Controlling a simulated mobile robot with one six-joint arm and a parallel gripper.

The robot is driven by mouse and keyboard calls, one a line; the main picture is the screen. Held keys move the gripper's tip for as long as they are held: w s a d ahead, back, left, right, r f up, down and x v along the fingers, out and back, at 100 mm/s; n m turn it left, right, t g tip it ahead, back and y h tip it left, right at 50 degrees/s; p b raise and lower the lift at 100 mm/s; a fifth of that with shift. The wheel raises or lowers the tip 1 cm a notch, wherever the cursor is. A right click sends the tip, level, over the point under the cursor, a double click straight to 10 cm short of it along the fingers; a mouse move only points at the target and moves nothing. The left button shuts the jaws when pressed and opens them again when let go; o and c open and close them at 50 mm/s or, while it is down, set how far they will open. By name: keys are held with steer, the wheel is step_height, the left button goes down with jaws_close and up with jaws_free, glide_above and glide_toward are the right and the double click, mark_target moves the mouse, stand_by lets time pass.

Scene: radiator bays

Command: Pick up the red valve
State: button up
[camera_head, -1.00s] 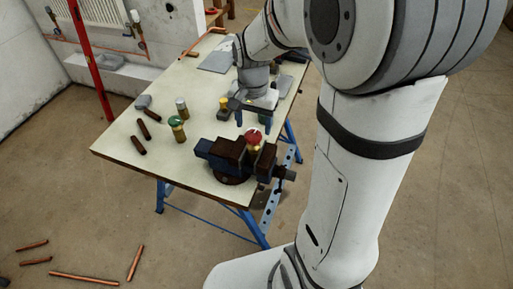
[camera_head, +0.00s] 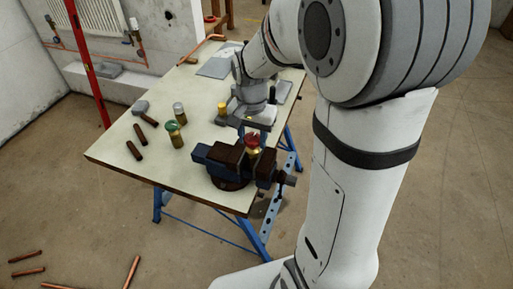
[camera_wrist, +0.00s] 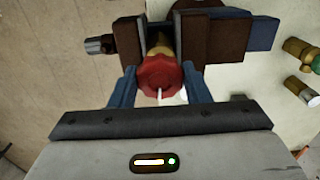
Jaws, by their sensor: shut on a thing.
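The red valve has a red scalloped knob on a brass body. In the wrist view the red valve (camera_wrist: 160,76) sits between the two blue fingers of my gripper (camera_wrist: 160,88), which is shut on it. Its brass body reaches in between the brown jaws of the vise (camera_wrist: 222,38). In the head view the red valve (camera_head: 253,141) stands upright at the vise (camera_head: 228,160), near the table's front right corner. My gripper (camera_head: 247,132) is right at the valve there, its fingertips partly hidden. I cannot tell whether the vise jaws press on the brass.
On the table (camera_head: 120,160) stand a green-topped valve (camera_head: 175,134), a silver-capped one (camera_head: 179,111) and a yellow-topped one (camera_head: 222,110). A hammer (camera_head: 143,112) and dark tubes (camera_head: 136,143) lie at left. Copper pipes (camera_head: 28,271) lie on the floor.

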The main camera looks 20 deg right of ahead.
steer(key=shift+c, duration=2.4)
steer(key=shift+r+p, duration=1.1)
steer(key=shift+r, duration=0.45)
steer(key=shift+w, duration=0.1)
